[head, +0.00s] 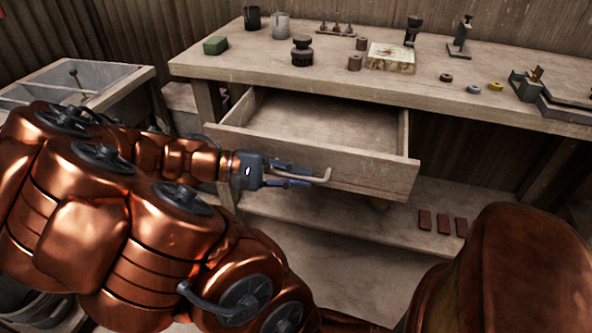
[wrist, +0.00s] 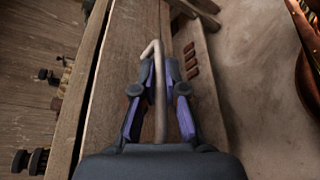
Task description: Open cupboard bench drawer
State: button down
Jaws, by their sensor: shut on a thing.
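The bench drawer (head: 385,172) is a pale wooden drawer under the worktop, pulled well out, and its visible inside is empty. Its handle (head: 326,176) is a pale bent bar on the front face. My gripper (head: 290,177) is at the drawer front, with its fingers around the handle. In the wrist view my gripper (wrist: 158,105) is shut on the handle (wrist: 158,70), which runs between the two fingers. The drawer front (wrist: 125,75) lies beside and behind the fingers there.
The wooden bench top (head: 240,62) carries a green block (head: 215,45), dark and grey cups, and small tools. A lower shelf (head: 345,215) holds several red-brown tiles (head: 443,224).

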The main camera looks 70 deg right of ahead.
jog(key=shift+s, duration=0.1)
jog(key=c, duration=1.2)
grip_release()
jog(key=v, duration=1.2)
jog(key=s+a+r+n+t+y+p, duration=0.1)
jog(key=a+r+t+p, duration=0.3)
jog(key=p, duration=0.5)
jog(key=s+a+r+n+t+y+p, duration=0.1)
jog(key=a+r+n+t+y+p, duration=0.2)
jog(key=a+r+p, duration=0.5)
jog(key=s+a+r+n+t+y+p, duration=0.2)
jog(key=a+r+t+p, duration=0.3)
jog(key=a+p, duration=0.5)
jog(key=shift+a+r+n+t, duration=0.3)
jog(key=shift+a+r+n, duration=0.2)
jog(key=shift+a+r, duration=0.25)
